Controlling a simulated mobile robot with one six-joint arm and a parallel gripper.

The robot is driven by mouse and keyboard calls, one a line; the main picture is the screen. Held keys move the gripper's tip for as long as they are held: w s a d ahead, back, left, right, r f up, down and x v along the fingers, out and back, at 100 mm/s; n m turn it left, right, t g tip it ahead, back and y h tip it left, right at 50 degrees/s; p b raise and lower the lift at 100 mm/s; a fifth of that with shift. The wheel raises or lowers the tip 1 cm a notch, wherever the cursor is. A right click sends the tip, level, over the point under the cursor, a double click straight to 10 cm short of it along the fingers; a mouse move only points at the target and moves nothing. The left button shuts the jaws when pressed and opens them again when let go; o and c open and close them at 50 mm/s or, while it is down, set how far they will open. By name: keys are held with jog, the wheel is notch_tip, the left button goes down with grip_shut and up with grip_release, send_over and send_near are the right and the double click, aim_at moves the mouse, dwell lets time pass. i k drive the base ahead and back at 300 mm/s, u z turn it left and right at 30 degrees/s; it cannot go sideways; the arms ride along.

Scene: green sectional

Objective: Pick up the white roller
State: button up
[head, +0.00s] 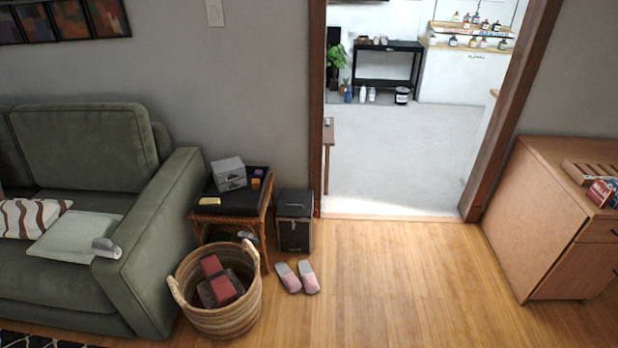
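A small white and grey object (105,247) that looks like the white roller lies at the right end of the green sofa's seat. It is beside the inner side of the sofa arm, at the edge of a pale green cushion (75,236). It is small in the head view, and I cannot tell whether it rests on the cushion or on the sofa arm. My gripper is not in view.
The green sofa (150,255) fills the left. Beside it stand a woven basket (222,322), a side table (240,210), a black box (295,222) and slippers (298,277). A wooden cabinet (530,215) stands right. The wooden floor (400,285) between is clear.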

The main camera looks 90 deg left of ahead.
aim_at(102, 246)
jog(key=u, duration=1.25)
jog(key=k, duration=0.1)
jog(key=u, duration=3.35)
jog(key=k, duration=0.95)
jog(key=z, duration=0.2)
jog(key=i, duration=0.85)
jog(key=u, duration=0.05)
